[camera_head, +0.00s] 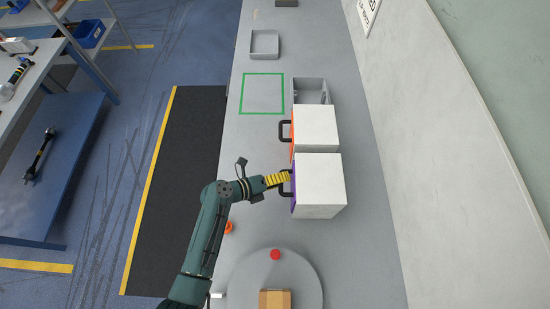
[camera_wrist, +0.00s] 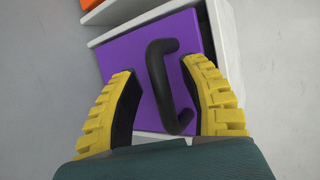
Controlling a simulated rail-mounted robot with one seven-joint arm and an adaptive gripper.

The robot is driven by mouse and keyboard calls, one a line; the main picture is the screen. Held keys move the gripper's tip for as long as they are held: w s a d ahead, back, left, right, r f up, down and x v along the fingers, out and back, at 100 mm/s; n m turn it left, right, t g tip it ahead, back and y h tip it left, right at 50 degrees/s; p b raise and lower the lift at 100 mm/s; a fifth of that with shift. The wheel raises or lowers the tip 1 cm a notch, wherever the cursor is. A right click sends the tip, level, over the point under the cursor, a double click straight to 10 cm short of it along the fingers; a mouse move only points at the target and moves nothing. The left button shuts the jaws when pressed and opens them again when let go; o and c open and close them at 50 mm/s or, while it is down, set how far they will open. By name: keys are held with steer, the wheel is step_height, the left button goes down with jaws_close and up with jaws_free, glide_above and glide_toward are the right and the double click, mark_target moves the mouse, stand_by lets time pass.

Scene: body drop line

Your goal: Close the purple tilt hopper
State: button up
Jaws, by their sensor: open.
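The purple tilt hopper (camera_head: 318,187) is a white box on the bench with a purple front on its left side. In the wrist view its purple front (camera_wrist: 128,80) carries a black handle (camera_wrist: 170,85). A dark gap shows along the right edge of the front, so the front looks tilted out a little from the white casing. My gripper (camera_head: 286,177) is at the handle. In the wrist view my gripper (camera_wrist: 165,85) is open, with one yellow finger on each side of the handle. I cannot tell whether the fingers touch the front.
A hopper with an orange front (camera_head: 315,128) stands directly behind the purple one. A grey open bin (camera_head: 309,90), a green square outline (camera_head: 262,94) and a grey tray (camera_head: 265,44) lie further back. A round turntable (camera_head: 300,275) with a brown box is nearer.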

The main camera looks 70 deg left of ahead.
steer(key=v, duration=1.2)
